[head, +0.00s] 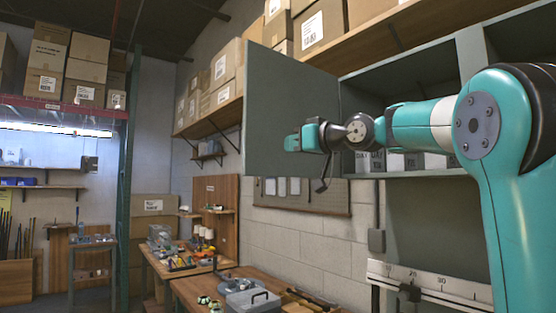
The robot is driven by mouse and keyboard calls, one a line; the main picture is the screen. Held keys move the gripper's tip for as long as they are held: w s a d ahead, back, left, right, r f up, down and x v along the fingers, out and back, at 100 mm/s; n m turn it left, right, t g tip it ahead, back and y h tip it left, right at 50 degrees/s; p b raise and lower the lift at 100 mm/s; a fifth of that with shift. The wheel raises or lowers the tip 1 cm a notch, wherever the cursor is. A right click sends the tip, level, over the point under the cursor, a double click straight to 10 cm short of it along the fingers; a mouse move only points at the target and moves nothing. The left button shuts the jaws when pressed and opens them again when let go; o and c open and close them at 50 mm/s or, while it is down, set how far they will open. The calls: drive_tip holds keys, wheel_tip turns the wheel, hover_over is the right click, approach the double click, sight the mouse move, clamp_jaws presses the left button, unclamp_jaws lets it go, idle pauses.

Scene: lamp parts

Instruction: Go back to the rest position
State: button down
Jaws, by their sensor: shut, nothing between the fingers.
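My teal arm reaches in from the right edge at cabinet height. My gripper (291,143) is at its left end, in front of the open grey cabinet door (285,100). It is shut and I see nothing held in it. It looks apart from the door, though the exact gap is hard to judge. No lamp part can be made out clearly in this view.
The wall cabinet (420,75) stands open behind my arm, with boxes (397,162) on its lower shelf. A workbench (190,290) with a grey toolbox (250,300) stands below. Cardboard boxes (228,62) fill the high shelf.

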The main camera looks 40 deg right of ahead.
drive_tip(key=shift+s+d, duration=0.1)
drive_tip(key=shift+s, duration=0.8)
drive_tip(key=s+a+f+n+g+y, duration=0.1)
drive_tip(key=s+a+f+g, duration=0.3)
drive_tip(key=a+f, duration=0.7)
drive_tip(key=s+a+f+n+g+y, duration=0.1)
drive_tip(key=s+a+f+g+y, duration=0.3)
drive_tip(key=a+f, duration=0.7)
drive_tip(key=s+a+f+n+g+h, duration=0.1)
drive_tip(key=s+f+g, duration=0.3)
drive_tip(key=s+f, duration=0.5)
drive_tip(key=s+a+f+n+g+h, duration=0.1)
drive_tip(key=s+a+f+g+h, duration=0.2)
drive_tip(key=s+f+g, duration=0.2)
drive_tip(key=s+f+b, duration=0.1)
drive_tip(key=s+f, duration=0.2)
drive_tip(key=s, duration=0.2)
drive_tip(key=shift+a+f+n+g, duration=0.3)
drive_tip(key=shift+f+n, duration=0.05)
drive_tip(key=shift+n, duration=0.05)
